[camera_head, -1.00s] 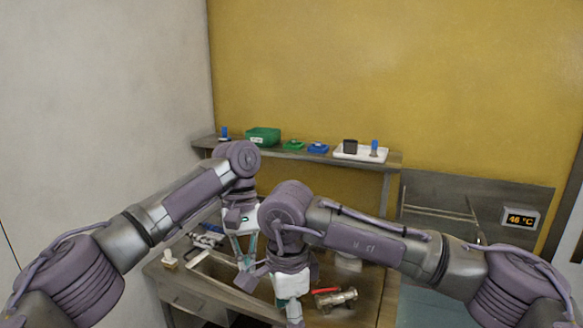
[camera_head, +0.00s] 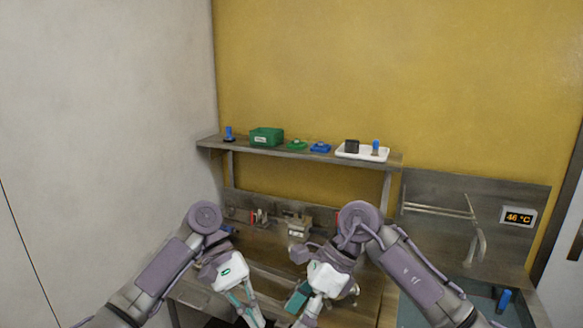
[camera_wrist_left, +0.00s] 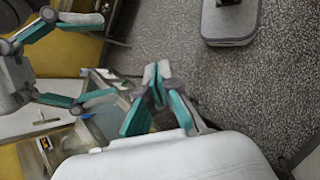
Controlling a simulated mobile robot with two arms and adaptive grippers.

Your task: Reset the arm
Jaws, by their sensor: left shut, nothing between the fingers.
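My left gripper (camera_head: 252,315) hangs low over the front of the workbench in the head view, its tips near the lower picture edge. In the left wrist view its teal fingers (camera_wrist_left: 158,88) are together with nothing between them. My right gripper (camera_head: 303,309) is just to its right, also pointing down. In the left wrist view my right gripper (camera_wrist_left: 105,58) shows at the left, with its two fingers spread apart and nothing seen between them. Both arms are bent and come in from the lower corners.
A wall shelf (camera_head: 220,142) holds a green box (camera_head: 266,137), a white tray (camera_head: 350,153) and small blue and green items. Fittings (camera_head: 298,225) line the back of the workbench. A sink (camera_head: 480,290) with a blue item (camera_head: 504,300) lies right. Speckled floor (camera_wrist_left: 260,90) is below.

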